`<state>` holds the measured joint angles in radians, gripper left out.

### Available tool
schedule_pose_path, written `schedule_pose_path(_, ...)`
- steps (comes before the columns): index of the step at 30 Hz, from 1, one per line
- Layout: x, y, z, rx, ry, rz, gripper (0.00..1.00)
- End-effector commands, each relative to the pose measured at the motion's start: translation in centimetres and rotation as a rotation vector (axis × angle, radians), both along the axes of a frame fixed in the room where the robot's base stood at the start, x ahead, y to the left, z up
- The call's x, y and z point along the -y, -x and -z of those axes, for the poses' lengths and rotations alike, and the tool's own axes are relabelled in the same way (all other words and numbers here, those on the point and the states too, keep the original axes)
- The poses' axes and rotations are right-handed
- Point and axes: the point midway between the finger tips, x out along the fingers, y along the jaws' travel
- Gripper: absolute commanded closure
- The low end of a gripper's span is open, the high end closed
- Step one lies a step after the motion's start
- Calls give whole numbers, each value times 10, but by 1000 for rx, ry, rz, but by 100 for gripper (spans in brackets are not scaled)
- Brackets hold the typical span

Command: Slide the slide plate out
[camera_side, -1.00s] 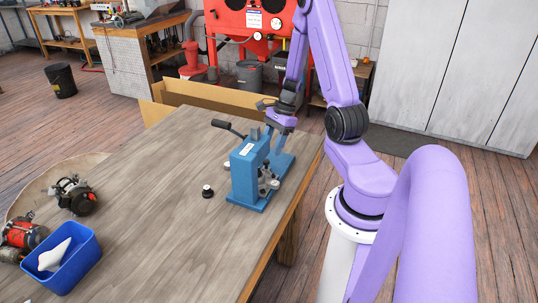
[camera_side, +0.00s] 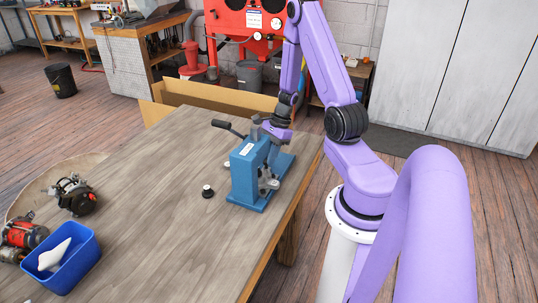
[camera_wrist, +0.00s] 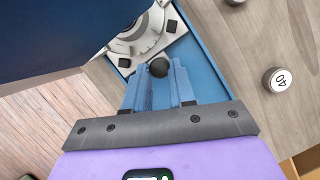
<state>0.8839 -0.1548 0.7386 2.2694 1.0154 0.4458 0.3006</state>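A blue arbor press (camera_side: 243,178) stands on the wooden table near its right edge. In the wrist view a pale slide plate (camera_wrist: 175,25) with dark square pads lies on the press's blue base (camera_wrist: 205,60), and a round grey part sits on it. In the side view the press hides the fingertips.
The dark blue press body (camera_wrist: 50,35) fills the wrist view's upper left, close to my gripper. A black lever (camera_side: 228,128) sticks out from the press. A puck marked 40 (camera_wrist: 277,80) lies beside the base. A blue bin (camera_side: 82,268) stands at the table's front left.

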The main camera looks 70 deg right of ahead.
Motion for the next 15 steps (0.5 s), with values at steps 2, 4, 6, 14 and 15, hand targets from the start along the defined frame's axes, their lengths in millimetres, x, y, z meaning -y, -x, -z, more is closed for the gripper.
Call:
schedule_pose_path(2, 0, 0, 0, 0, 0, 0, 100)
schedule_pose_path(4, 3, 0, 0, 1, 0, 0, 100)
schedule_pose_path(6, 8, -1, 0, 3, -1, 2, 100)
schedule_pose_path(14, 56, -2, 0, 7, 1, 6, 100)
schedule_pose_path(15, 64, -2, 0, 7, 1, 5, 100)
